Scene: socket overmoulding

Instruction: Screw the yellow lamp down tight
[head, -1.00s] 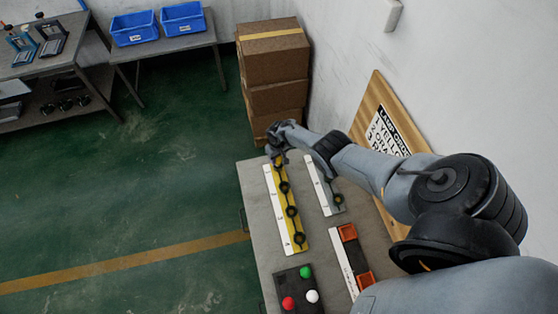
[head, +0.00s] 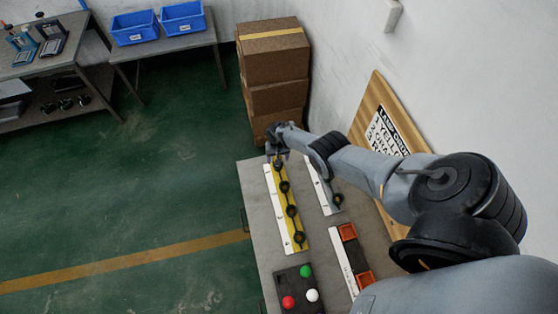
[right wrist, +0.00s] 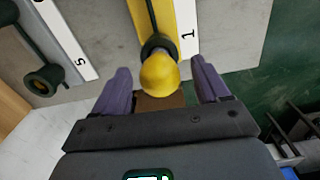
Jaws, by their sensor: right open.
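The yellow lamp (right wrist: 160,75) sits in a dark socket (right wrist: 157,44) on the yellow strip, beside the number 1 on its white label, in the right wrist view. My right gripper (right wrist: 161,82) is open, with one purple finger on each side of the lamp and a gap to it. In the head view my right gripper (head: 277,151) is at the far end of the yellow strip (head: 283,198) and hides the lamp there. Several dark sockets joined by a cable run along the strip. My left gripper is not in view.
A grey strip (head: 325,190) with dark sockets stands to the right. Orange bins (head: 348,232) and a dark tray (head: 293,272) with red, green and white lamps are nearer. Cardboard boxes (head: 275,70) stand behind the table. A sign board (head: 385,130) leans on the wall.

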